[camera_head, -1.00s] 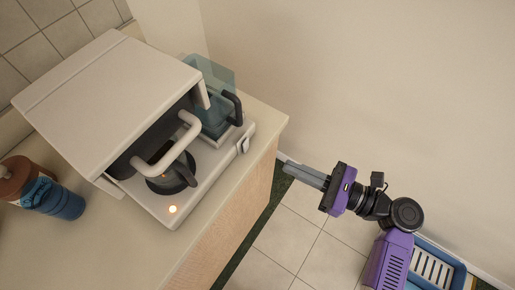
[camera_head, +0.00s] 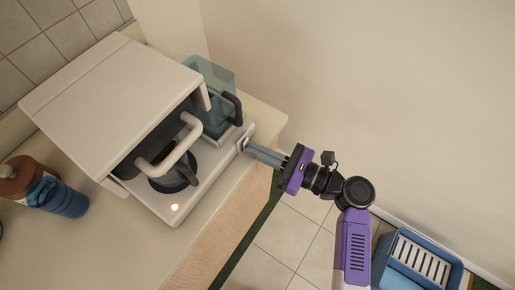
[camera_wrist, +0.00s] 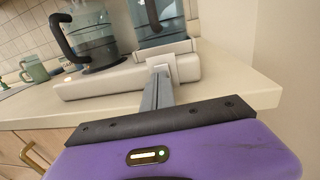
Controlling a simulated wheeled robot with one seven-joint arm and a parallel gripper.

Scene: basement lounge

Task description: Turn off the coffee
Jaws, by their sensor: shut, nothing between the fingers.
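The white coffee machine (camera_head: 115,82) stands on the counter. An orange light (camera_head: 174,207) glows at the front corner of its base. A small pale switch (camera_head: 243,143) sits on the front of the base near the right end; it also shows in the wrist view (camera_wrist: 160,69). A dark glass pot (camera_head: 176,172) stands under the machine's head. My gripper (camera_head: 249,149) is shut and empty, its fingertips at the switch and seeming to touch it. In the wrist view the fingers (camera_wrist: 158,82) hide part of the switch.
A bluish clear container with a dark handle (camera_head: 215,97) stands on the base's right part. A blue bottle with a brown lid (camera_head: 60,195) is at the left. A wall (camera_head: 380,90) lies close on the right. A blue crate (camera_head: 408,262) is below.

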